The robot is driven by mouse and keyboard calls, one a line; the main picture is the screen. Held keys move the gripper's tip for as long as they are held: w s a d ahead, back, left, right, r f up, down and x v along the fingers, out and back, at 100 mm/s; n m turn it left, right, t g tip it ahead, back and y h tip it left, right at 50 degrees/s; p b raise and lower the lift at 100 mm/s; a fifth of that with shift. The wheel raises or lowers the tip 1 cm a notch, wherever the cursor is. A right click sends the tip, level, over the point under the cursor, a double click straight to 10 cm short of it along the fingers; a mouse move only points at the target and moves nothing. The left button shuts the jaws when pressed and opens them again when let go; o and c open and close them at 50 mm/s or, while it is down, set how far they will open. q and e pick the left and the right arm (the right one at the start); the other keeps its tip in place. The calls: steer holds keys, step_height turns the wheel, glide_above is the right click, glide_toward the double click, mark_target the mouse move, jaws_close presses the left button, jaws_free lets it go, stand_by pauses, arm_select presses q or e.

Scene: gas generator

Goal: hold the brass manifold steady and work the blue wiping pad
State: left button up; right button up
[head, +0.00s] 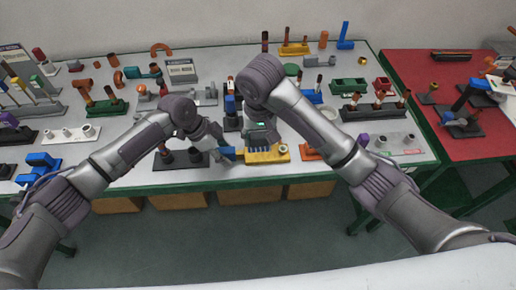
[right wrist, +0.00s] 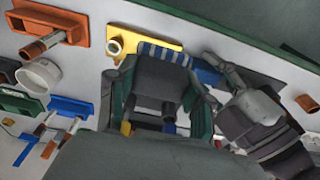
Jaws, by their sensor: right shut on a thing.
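The yellow brass manifold (head: 268,156) lies near the front edge of the white table. It also shows in the right wrist view (right wrist: 137,37), with a round port at one end and blue-and-white stripes beside my right gripper. My right gripper (head: 261,138) is over the manifold from above and shut on it; the contact is largely hidden. The blue wiping pad (head: 228,153) is at the manifold's left end, and it shows in the right wrist view (right wrist: 207,75). My left gripper (head: 217,154) is at the pad, its fingers beside it; whether they grip it is unclear.
A dark base with round posts (head: 180,160) stands left of my left gripper. An orange block (head: 311,152) lies just right of the manifold. Several racks and fittings crowd the table behind. A red table (head: 425,66) adjoins at the right.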

stand_by(0.3)
arm_select(q)
steer(key=v, duration=1.2)
steer(key=shift+d, duration=0.1)
